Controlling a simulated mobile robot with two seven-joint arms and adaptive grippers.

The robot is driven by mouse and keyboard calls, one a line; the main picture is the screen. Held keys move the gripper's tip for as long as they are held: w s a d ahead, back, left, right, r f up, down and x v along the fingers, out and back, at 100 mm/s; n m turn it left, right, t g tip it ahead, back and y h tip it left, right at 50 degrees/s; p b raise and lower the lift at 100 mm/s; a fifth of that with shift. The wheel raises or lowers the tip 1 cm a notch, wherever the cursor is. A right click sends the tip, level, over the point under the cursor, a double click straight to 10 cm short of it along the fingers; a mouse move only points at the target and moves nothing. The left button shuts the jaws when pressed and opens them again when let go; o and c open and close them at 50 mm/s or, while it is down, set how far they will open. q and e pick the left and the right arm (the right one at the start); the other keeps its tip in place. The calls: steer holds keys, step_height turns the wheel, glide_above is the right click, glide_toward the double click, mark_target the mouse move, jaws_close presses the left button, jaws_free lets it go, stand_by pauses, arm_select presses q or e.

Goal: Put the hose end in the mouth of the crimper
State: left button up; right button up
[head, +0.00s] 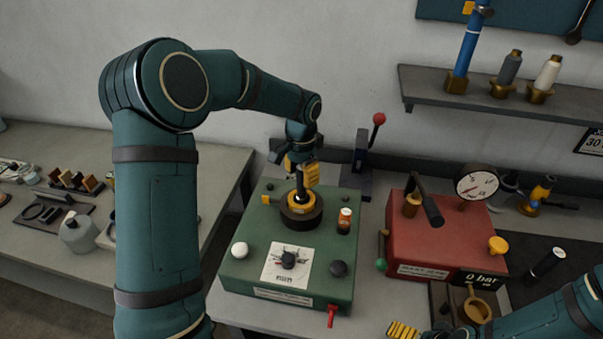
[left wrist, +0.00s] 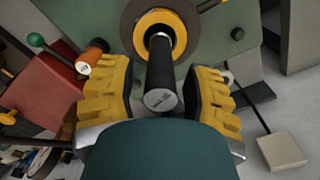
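The green crimper (head: 250,255) stands on the bench, with a dark ring and a yellow-rimmed mouth (head: 300,201) on top. A short black hose end (left wrist: 161,85) stands with its far end in or at the yellow mouth (left wrist: 163,25) in the left wrist view; its depth is hidden. My left gripper (head: 301,172) is above the mouth. Its yellow fingers (left wrist: 160,95) stand on both sides of the hose, with gaps between. It looks open. My right gripper (head: 405,330) is partly in view at the bottom edge; its opening is unclear.
A red test box (head: 435,245) with a gauge (head: 476,184) stands right of the crimper. A red-knobbed lever (head: 378,120) rises behind it. A shelf (head: 430,90) hangs at upper right.

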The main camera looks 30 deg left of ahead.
arm_select(q)
step_height(320, 180, up, 12)
steer(key=shift+r, duration=0.15)
stand_by(0.5)
stand_by(0.4)
